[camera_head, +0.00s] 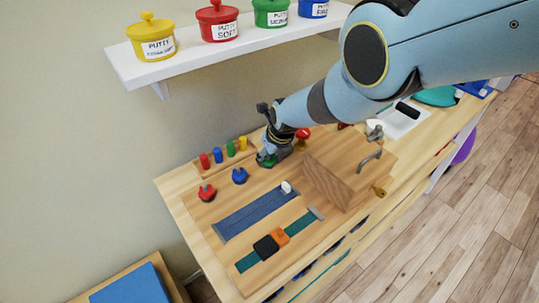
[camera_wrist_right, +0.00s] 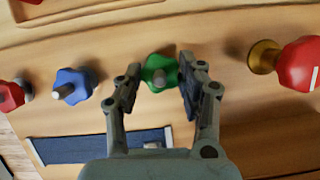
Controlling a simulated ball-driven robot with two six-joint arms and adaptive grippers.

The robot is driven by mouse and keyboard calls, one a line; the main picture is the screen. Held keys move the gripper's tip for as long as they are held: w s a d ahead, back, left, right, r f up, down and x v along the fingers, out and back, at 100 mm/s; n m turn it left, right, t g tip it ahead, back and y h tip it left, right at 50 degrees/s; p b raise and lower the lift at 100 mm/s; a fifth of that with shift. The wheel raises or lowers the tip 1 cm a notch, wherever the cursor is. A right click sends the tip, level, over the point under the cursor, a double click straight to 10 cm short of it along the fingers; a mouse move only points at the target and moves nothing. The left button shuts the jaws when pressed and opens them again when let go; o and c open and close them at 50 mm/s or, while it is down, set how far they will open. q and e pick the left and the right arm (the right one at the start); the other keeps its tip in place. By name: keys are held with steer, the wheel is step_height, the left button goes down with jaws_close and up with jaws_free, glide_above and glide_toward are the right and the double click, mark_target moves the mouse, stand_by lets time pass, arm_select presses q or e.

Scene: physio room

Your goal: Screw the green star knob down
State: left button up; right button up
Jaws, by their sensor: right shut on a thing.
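In the head view only a bit of the green star knob (camera_head: 264,160) shows beside the gripper. My right gripper (camera_wrist_right: 158,80) has one finger on each side of the knob and is shut on it. In the head view my right gripper (camera_head: 272,155) reaches down to the board from the upper right. My left gripper is out of view.
A blue star knob (camera_head: 239,176) and a red one (camera_head: 207,193) stand left of the green one. A red knob on a brass stem (camera_wrist_right: 268,57) is to its right. A wooden box (camera_head: 345,170) stands close by. A blue strap (camera_head: 250,213) lies in front.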

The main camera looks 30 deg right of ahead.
steer(key=shift+w+r, duration=0.35)
steer(key=shift+w, duration=0.05)
steer(key=o, duration=1.2)
steer(key=shift+s+f, duration=0.1)
steer(key=shift+s, duration=0.1)
steer(key=shift+s+f, duration=0.1)
steer(key=shift+f+n, duration=0.1)
steer(key=shift+n, duration=0.2)
